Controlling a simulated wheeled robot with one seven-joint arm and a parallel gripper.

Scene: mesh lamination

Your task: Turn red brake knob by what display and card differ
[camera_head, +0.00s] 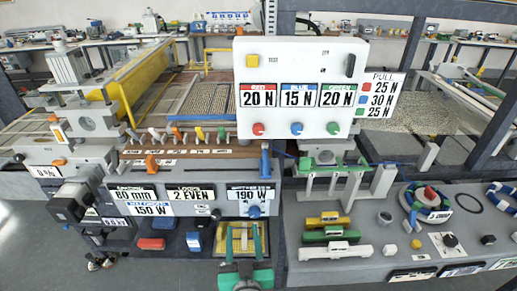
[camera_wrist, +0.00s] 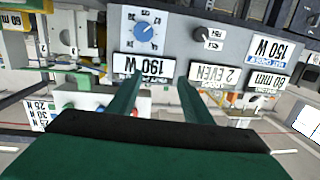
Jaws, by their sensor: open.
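The red brake knob (camera_head: 258,128) sits at the lower left of a white panel (camera_head: 290,55), under a RED display (camera_head: 258,96) reading 20 N. The blue knob (camera_head: 297,128) is under 15 N and the green knob (camera_head: 333,127) under 20 N. The PULL card (camera_head: 379,95) at the panel's right lists red 25 N, blue 30 N, green 25 N. My gripper (camera_head: 243,228) is low in the head view, well below the panel. In the upside-down wrist view my gripper (camera_wrist: 158,82) is open with nothing between its fingers. A small red knob shows beside the left finger there.
A grey console with displays reading 60 mm, 2 EVEN, 150 W and 190 W (camera_head: 247,195) lies below and left of the panel, with a blue dial (camera_head: 254,211). Green brackets (camera_head: 333,167) and model vehicles (camera_head: 328,236) stand at the right. A blue lever (camera_head: 265,160) rises below the panel.

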